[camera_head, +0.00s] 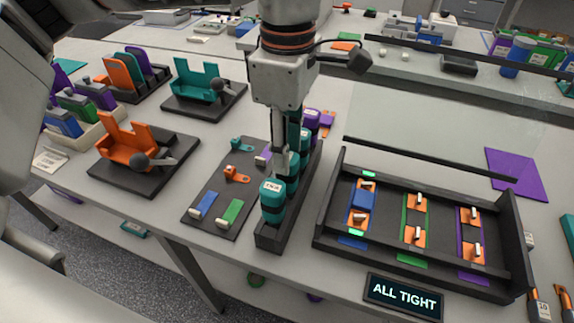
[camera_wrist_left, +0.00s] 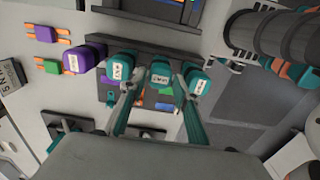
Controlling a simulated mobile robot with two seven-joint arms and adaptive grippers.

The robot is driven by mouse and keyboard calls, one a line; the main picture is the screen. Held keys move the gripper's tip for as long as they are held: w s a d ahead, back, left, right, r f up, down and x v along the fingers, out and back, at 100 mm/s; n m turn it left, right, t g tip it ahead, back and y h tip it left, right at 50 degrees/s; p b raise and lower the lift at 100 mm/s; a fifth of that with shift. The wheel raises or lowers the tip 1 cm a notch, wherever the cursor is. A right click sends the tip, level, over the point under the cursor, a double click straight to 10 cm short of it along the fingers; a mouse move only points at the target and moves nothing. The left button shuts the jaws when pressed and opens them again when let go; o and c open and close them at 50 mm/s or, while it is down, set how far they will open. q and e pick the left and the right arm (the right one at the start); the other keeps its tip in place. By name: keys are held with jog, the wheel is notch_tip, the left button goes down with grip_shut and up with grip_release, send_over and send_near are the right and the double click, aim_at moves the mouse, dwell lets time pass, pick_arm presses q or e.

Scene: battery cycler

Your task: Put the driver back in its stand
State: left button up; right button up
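The driver stand (camera_head: 268,238) is a long black rack left of the black battery tray. A teal driver (camera_head: 272,198) stands upright at its near end, with more teal behind it, partly hidden by my gripper. A purple driver (camera_head: 312,119) is at the far end. In the left wrist view, a purple driver (camera_wrist_left: 85,60) and teal drivers (camera_wrist_left: 122,67), (camera_wrist_left: 198,82) stand in a row with a middle teal driver (camera_wrist_left: 159,74). My left gripper (camera_head: 287,165) points down over the stand. Its fingers (camera_wrist_left: 154,92) are apart on either side of the middle teal driver, with gaps visible. My right gripper is not seen.
A black mat (camera_head: 207,185) with small coloured parts lies left of the stand. The battery tray (camera_head: 425,275) is on the right, behind a display (camera_head: 403,297) reading "ALL TIGHT". Orange (camera_head: 122,145) and teal (camera_head: 200,82) fixtures stand at left. A purple mat (camera_head: 515,172) lies far right.

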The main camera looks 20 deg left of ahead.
pick_arm(q)
notch_tip(320, 180, up, 5)
jog(key=shift+r, duration=0.1)
dwell(0.6)
